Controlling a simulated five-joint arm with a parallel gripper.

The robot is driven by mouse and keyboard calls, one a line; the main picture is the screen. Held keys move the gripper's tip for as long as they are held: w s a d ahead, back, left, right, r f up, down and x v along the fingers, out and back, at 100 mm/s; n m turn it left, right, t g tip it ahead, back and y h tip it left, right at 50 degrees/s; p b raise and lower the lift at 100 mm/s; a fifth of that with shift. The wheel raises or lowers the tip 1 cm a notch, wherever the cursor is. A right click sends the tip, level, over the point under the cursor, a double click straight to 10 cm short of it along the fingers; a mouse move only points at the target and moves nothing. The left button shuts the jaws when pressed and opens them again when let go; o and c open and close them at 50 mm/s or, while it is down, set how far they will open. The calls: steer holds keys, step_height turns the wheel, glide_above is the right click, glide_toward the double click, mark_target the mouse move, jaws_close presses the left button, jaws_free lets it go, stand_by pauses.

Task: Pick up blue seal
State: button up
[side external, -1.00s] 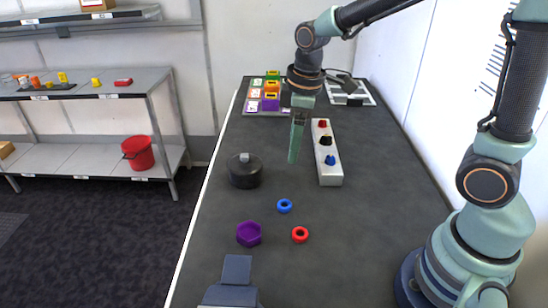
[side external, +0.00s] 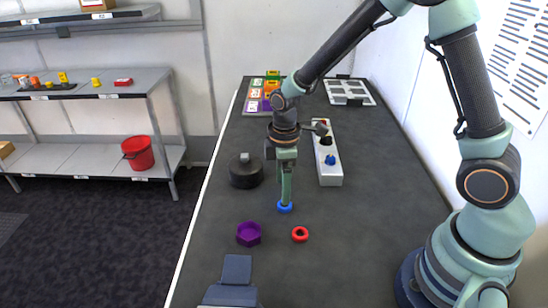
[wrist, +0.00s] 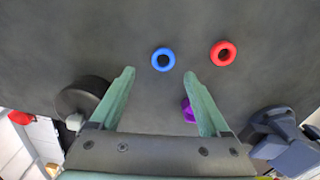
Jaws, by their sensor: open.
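The blue seal (side external: 285,208) is a small ring lying flat on the dark table. In the side view my gripper (side external: 286,203) points down over it, its fingertips overlapping the seal's far edge in the picture. In the wrist view the blue seal (wrist: 163,60) lies just beyond the gap between the two green fingertips of my gripper (wrist: 158,74). The fingers are apart, and nothing is between them. Whether a finger touches the seal cannot be told.
A red ring (side external: 300,234) lies to the right and nearer, and a purple hex nut (side external: 248,234) to the left and nearer. A black round pot (side external: 246,171) stands left of my gripper. A grey bar with knobs (side external: 328,165) is at the right. The front table is mostly clear.

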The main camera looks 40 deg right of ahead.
steer(key=f, duration=0.3)
steer(key=shift+s+d+f, duration=0.1)
steer(key=shift+s+f, duration=0.2)
steer(key=shift+s, duration=0.1)
steer(key=shift+f, duration=0.65)
steer(key=shift+c, duration=0.3)
jaws_close()
steer(key=shift+r, duration=0.1)
